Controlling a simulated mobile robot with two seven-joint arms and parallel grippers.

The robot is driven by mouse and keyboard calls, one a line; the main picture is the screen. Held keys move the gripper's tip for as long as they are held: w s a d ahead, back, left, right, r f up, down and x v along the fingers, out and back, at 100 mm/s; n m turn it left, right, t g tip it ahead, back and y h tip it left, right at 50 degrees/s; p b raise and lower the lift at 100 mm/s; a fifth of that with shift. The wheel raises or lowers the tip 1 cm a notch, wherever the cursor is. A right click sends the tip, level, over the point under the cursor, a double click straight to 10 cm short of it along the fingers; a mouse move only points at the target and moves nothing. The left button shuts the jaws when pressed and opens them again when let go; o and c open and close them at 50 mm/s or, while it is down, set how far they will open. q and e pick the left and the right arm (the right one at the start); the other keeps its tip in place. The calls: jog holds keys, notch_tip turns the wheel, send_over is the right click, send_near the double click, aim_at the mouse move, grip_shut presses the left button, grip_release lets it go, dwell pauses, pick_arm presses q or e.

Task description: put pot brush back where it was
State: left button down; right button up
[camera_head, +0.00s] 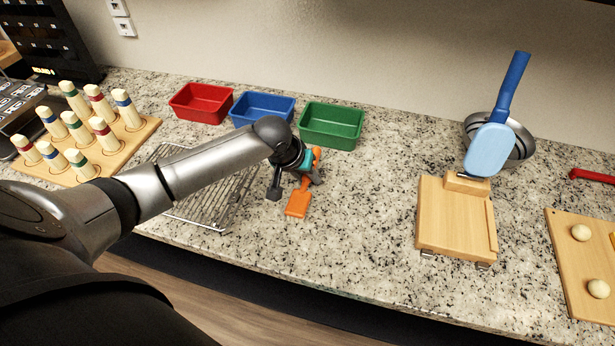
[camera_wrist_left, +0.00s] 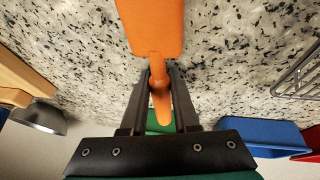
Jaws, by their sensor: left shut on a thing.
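An orange flat-headed tool (camera_head: 298,203), which may be the pot brush, is in my left gripper (camera_head: 296,184). In the left wrist view the left gripper (camera_wrist_left: 158,70) is shut on its narrow handle, and its broad orange head (camera_wrist_left: 151,25) extends beyond the fingertips. The tool is over the counter between the wire rack and the wooden board; I cannot tell whether its head touches the counter. A blue paddle-like utensil (camera_head: 490,148) stands tilted in front of a metal pot (camera_head: 522,147) at the back right. The right gripper is out of view.
Red (camera_head: 201,103), blue (camera_head: 262,107) and green bins (camera_head: 331,125) stand behind the gripper. A wire rack (camera_head: 205,205) and peg board (camera_head: 145,132) lie left. A wooden board (camera_head: 455,225) lies right. Granite counter (camera_head: 365,205) between is clear.

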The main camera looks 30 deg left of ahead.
pick_arm(q)
jog(key=c, duration=0.7)
grip_release()
jog(key=shift+f, duration=0.1)
jog(key=shift+o, duration=0.2)
jog(key=p+v, duration=0.3)
jog(key=v, duration=0.9)
